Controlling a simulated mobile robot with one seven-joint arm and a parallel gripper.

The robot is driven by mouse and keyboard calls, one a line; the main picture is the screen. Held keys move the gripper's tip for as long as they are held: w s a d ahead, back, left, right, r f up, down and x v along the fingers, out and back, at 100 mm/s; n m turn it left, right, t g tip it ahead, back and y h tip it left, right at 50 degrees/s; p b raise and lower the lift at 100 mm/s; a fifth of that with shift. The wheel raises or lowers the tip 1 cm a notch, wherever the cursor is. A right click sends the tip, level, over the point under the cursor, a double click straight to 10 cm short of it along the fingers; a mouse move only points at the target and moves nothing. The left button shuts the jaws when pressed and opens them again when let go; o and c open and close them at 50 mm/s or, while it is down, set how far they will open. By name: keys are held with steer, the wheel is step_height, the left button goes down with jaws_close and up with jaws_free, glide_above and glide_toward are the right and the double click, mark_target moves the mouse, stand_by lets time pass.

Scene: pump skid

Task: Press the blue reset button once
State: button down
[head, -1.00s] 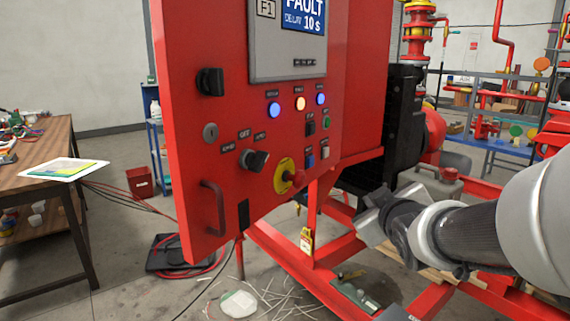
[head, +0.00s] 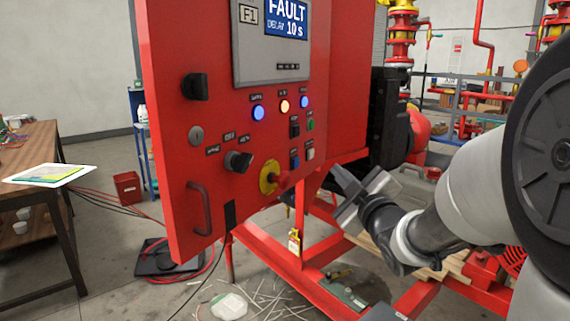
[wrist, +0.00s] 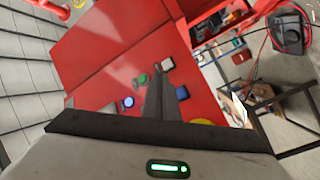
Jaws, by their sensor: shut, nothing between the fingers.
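The red control panel (head: 220,150) stands in front of me. In the wrist view the blue button (wrist: 182,93) shows just right of the fingers, near the white button (wrist: 167,64). My gripper (head: 336,172) is right of the buttons in the head view, its fingers pointing toward the panel. In the wrist view its fingers (wrist: 160,80) are together and empty. They appear apart from the panel, but the exact gap is unclear.
A green button (head: 311,124), a dark button (head: 294,127) and lit blue lamps (head: 258,113) are close by. A yellow-backed red emergency stop (head: 270,177), a black rotary switch (head: 238,161) and a handle (head: 200,207) project from the panel. Red skid beams (head: 265,250) lie below.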

mark_target(295, 163)
steer(key=w+a+b, duration=0.1)
steer(key=w+a, duration=0.3)
steer(key=a, duration=0.2)
stand_by(0.3)
steer(key=shift+b, duration=0.4)
stand_by(1.4)
steer(key=shift+w+a+b, duration=0.25)
steer(key=shift+b, duration=0.1)
steer(key=shift+w+a+b, duration=0.2)
steer(key=shift+a+b, duration=0.2)
stand_by(0.9)
steer(key=shift+d, duration=0.1)
steer(key=shift+s+d, duration=0.5)
steer(key=shift+d, duration=0.1)
